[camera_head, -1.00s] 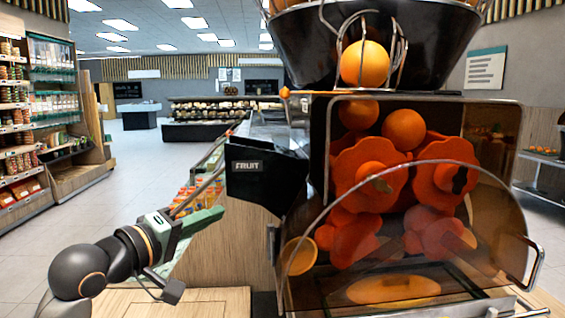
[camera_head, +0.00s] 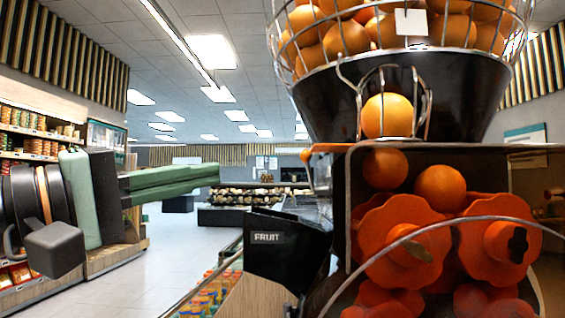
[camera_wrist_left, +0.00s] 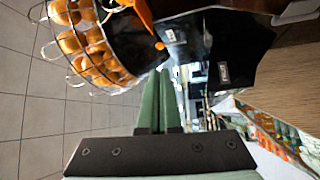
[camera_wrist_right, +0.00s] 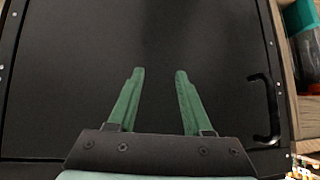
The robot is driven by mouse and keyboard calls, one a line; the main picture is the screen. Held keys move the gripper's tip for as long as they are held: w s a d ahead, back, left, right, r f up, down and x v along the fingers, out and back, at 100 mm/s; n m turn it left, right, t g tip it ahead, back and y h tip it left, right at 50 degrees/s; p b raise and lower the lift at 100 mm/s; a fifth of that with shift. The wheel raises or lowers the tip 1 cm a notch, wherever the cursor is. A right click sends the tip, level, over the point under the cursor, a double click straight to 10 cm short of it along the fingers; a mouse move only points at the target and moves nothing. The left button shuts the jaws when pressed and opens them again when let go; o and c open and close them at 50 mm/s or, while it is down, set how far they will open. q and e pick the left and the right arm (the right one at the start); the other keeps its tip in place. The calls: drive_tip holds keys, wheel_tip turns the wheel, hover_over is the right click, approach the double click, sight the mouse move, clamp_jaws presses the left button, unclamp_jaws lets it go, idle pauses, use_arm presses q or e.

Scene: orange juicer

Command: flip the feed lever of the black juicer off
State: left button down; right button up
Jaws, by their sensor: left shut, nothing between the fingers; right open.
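The black juicer (camera_head: 335,95) fills the right of the head view, with a wire basket of oranges on top. An orange lever (camera_head: 326,148) sticks out at the upper left of its front housing, under the black bowl. In the left wrist view, orange parts (camera_wrist_left: 144,16) show beside the bowl, near the top. My left gripper (camera_head: 217,172) is shut and empty, pointing right toward the juicer. Its fingertips are left of the lever and apart from it; they also show in the left wrist view (camera_wrist_left: 160,78). My right gripper (camera_wrist_right: 160,74) is open and empty before a dark panel.
A black chute marked FRUIT (camera_head: 285,245) juts from the juicer's left side, below the lever. A clear cover with a curved metal handle (camera_head: 440,225) closes the front over orange pressing drums. Stocked shelves (camera_head: 35,140) stand far left. A black handle (camera_wrist_right: 268,105) is on the dark panel.

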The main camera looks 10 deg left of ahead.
sight(302, 156)
use_arm(q)
drive_tip(key=p+x, duration=0.1)
drive_tip(key=x, duration=1.2)
drive_tip(key=shift+w+d, duration=0.1)
drive_tip(key=shift+w, duration=0.05)
drive_tip(key=shift+w+d+r, duration=0.1)
drive_tip(key=shift+w+d, duration=0.1)
drive_tip(key=shift+w, duration=0.15)
drive_tip(key=shift+p, duration=0.3)
